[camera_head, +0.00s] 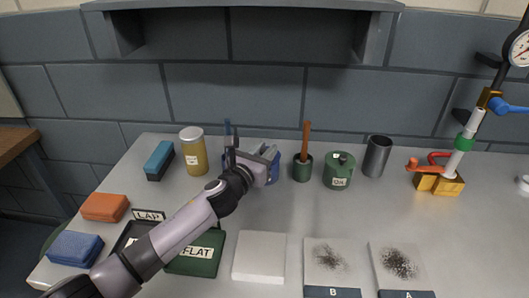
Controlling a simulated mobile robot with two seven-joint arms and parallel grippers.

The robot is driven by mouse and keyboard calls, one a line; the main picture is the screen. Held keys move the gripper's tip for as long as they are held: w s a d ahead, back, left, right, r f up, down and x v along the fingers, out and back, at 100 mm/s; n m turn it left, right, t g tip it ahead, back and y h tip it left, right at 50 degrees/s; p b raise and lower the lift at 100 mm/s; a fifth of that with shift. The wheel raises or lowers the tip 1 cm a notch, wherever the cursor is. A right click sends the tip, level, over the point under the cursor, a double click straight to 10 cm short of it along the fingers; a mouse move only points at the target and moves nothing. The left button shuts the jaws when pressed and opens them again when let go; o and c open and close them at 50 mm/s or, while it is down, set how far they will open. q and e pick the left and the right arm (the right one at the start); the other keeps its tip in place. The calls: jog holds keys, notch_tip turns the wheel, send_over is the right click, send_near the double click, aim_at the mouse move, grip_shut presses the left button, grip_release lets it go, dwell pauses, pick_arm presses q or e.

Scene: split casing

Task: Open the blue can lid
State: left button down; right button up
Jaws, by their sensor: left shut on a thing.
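The blue can (274,172) stands near the back of the grey table, left of centre. It is mostly hidden behind my left gripper (252,154), and only blue patches show around the fingers. My left gripper is at the top of the can and is shut on its lid; the lid itself is largely covered by the fingers. I cannot tell whether the lid is apart from the can. My right gripper is not in view.
A yellow can (193,153) and blue block (159,160) stand left of the gripper. A green cup with a brown-handled tool (303,166), green canister (339,171) and metal cup (376,157) stand right. Plates (260,257) lie in front. A shelf (240,6) hangs above.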

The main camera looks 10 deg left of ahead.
pick_arm(q)
jog(key=shift+r, duration=0.15)
jog(key=shift+w+r+n+g+y, duration=0.25)
jog(key=shift+w+r+g, duration=0.1)
jog(key=shift+g, duration=0.35)
jog(key=shift+w+r+n+g+y, duration=0.25)
jog(key=shift+r+g, duration=0.1)
jog(key=shift+g, duration=0.35)
jog(key=shift+w+r+n+g+y, duration=0.2)
jog(key=shift+w+r+g, duration=0.1)
jog(key=shift+g, duration=0.3)
jog(key=shift+w+r+n+g+y, duration=0.15)
jog(key=shift+w+n+g, duration=0.1)
jog(key=shift+g, duration=0.35)
jog(key=shift+w+r, duration=0.1)
jog(key=c, duration=1)
grip_release()
jog(key=shift+v, duration=3.6)
jog(key=shift+o, duration=0.2)
jog(key=shift+w+r, duration=0.1)
